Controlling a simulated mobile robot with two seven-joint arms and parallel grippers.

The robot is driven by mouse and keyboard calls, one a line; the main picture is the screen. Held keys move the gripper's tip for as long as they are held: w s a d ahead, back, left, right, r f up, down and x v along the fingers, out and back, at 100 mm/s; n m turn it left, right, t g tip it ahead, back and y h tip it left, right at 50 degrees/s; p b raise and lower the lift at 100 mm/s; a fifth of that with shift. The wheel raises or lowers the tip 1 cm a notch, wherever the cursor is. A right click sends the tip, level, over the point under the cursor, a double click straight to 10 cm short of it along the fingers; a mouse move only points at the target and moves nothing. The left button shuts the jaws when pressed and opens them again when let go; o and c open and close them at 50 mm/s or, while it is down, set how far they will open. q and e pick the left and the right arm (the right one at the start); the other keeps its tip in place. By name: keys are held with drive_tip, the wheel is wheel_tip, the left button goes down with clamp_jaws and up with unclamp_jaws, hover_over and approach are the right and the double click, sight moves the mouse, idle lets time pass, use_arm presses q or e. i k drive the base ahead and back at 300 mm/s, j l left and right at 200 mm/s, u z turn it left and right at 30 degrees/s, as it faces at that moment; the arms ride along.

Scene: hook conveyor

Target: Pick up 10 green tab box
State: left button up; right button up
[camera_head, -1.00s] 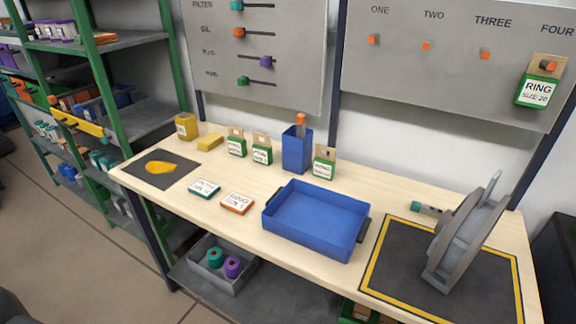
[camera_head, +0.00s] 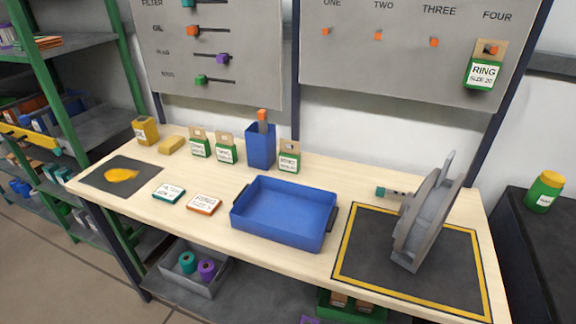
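Several green tab boxes with white labels and tan hang tabs show. One green box (camera_head: 200,144) and a second green box (camera_head: 226,150) stand side by side at the back of the table. A third green box (camera_head: 289,156) stands right of the blue upright holder. Another green box (camera_head: 483,70), labelled RING SIZE 20, hangs on the hook under FOUR on the grey board. I cannot read a number 10 on the small labels. Neither gripper is in view.
A blue tray (camera_head: 235,215) sits mid-table, with a grey round machine (camera_head: 427,215) on a yellow-edged mat (camera_head: 353,228) to its right. A teal box (camera_head: 169,194) and an orange box (camera_head: 204,203) lie flat in front. A green bottle (camera_head: 544,191) stands on a dark surface at right.

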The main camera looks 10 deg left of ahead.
sight(289, 160)
drive_tip(key=z, duration=1.5)
drive_tip(key=k+j, duration=0.85)
drive_tip(key=k, duration=0.25)
